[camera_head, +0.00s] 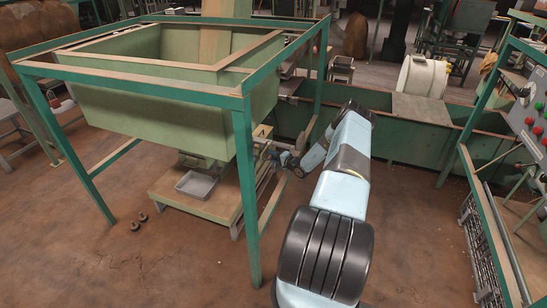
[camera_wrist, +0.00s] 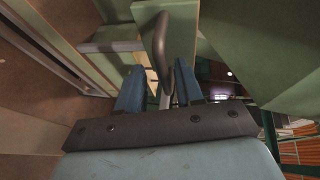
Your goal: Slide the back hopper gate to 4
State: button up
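The large green hopper (camera_head: 170,118) hangs in a teal frame at the left of the head view. My gripper (camera_head: 268,147) is at its lower right side, beside the gate outlet, small and partly hidden by my arm. In the wrist view my gripper (camera_wrist: 158,85) has its two blue fingers apart. A dark, rounded handle (camera_wrist: 161,45), seemingly the gate's, stands ahead, with a grey bar (camera_wrist: 166,92) running down between the fingers, closer to the right one. Clear contact on both sides does not show. The gate plate and any scale numbers cannot be made out.
A teal frame leg (camera_head: 247,190) stands left of my arm. A low platform (camera_head: 205,205) with a grey tray (camera_head: 196,184) lies under the hopper. A control panel (camera_head: 530,115) is at the right. The brown floor between is clear.

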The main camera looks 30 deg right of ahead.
jog(key=v, duration=1.3)
jog(key=shift+s, duration=0.35)
jog(key=shift+d+f, duration=0.1)
